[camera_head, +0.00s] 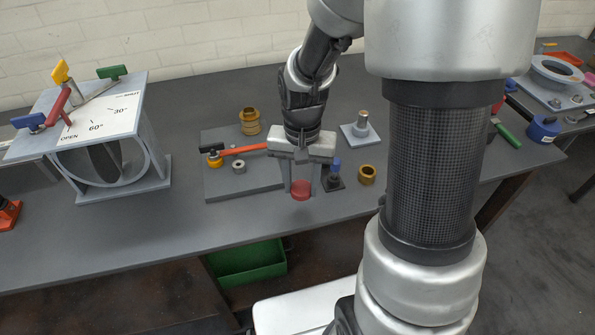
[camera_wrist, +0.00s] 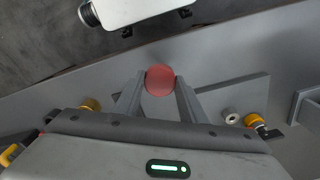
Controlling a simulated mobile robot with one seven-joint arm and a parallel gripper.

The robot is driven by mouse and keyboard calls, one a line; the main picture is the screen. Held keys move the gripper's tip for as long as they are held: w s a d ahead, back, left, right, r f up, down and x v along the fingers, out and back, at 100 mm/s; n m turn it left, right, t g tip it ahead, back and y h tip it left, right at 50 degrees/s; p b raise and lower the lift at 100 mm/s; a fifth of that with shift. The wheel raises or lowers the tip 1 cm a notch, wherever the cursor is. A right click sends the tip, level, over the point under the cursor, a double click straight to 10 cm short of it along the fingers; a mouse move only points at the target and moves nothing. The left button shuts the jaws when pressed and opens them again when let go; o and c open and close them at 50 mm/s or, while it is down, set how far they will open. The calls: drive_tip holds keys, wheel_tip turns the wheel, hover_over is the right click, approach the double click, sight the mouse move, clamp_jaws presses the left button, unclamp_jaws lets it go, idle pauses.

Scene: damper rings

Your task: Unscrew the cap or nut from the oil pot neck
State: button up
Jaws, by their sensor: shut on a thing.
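My gripper (camera_head: 301,186) points down over the front part of the grey bench, with its two fingers on either side of a round red piece (camera_head: 300,194). It is shut on this red piece, which looks like a cap. In the wrist view the red piece (camera_wrist: 160,80) sits between the tips of my gripper (camera_wrist: 161,88). No pot or neck can be made out under the red piece. I cannot tell whether it touches the surface below.
A grey plate (camera_head: 245,186) left of my gripper bears a red-handled tool (camera_head: 243,150) and a small metal ring (camera_head: 238,168). A blue-topped black piece (camera_head: 334,178) and a brass ring (camera_head: 367,175) stand close right. Stacked brass rings (camera_head: 250,122) and a post (camera_head: 362,119) stand behind.

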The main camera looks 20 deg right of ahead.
drive_tip(key=b, duration=0.4)
hover_over(301, 210)
drive_tip(key=shift+f, duration=2.55)
drive_tip(key=shift+f, duration=0.1)
drive_tip(key=shift+f+b, duration=0.5)
drive_tip(key=shift+f, duration=0.15)
drive_tip(key=shift+f, duration=0.2)
drive_tip(key=o, duration=1.3)
drive_tip(key=shift+c, duration=0.2)
wheel_tip(301, 210, up, 18)
drive_tip(key=p, duration=0.3)
drive_tip(key=shift+f, duration=0.25)
